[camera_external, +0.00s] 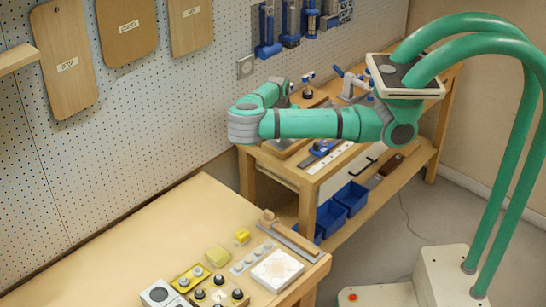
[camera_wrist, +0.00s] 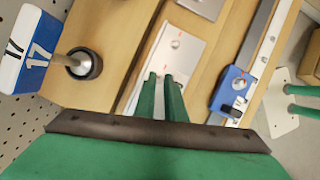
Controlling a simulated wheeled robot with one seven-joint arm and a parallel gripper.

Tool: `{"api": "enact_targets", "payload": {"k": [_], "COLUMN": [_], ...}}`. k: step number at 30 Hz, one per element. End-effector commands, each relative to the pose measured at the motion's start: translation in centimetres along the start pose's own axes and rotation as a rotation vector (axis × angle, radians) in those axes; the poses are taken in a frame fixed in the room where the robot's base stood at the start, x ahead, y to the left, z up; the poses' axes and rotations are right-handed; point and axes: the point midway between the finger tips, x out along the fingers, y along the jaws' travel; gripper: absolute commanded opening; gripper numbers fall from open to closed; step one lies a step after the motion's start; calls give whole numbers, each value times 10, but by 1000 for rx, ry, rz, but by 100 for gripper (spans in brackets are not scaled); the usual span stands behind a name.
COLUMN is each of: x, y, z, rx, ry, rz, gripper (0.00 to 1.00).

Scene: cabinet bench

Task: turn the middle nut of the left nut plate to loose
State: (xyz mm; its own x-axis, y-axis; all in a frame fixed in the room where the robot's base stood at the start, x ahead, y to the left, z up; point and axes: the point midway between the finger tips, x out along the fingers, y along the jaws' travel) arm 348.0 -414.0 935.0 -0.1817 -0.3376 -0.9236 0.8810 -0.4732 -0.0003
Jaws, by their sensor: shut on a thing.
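My gripper (camera_wrist: 162,78) shows in the wrist view as two green fingers close together. Their tips are down at the middle of a pale metal nut plate (camera_wrist: 173,50) with small red marks, shut on what appears to be its middle nut. The fingers hide the nut itself, so how far it is turned cannot be seen. A second metal plate (camera_wrist: 206,6) lies further up, partly out of frame. In the external view my arm reaches over the back bench (camera_external: 330,172) and hides the gripper and the nut plate.
In the wrist view, a blue fixture on a metal rail (camera_wrist: 232,88) lies right of the plate, and a dark-ringed knob (camera_wrist: 84,64) with a blue-and-white 17 block (camera_wrist: 30,48) is at left. In the external view, blue bins (camera_external: 350,196) sit below the bench top.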

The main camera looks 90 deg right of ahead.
Motion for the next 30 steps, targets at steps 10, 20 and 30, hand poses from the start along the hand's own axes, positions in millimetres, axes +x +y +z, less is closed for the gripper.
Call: {"api": "enact_targets", "payload": {"k": [10, 20, 30], "x": [0, 0, -23], "y": [0, 0, 1], "z": [-1, -1, -1], "rx": [-9, -8, -8], "ry": [3, 2, 2], "rz": [4, 4, 6], "gripper": [0, 18, 18]}}
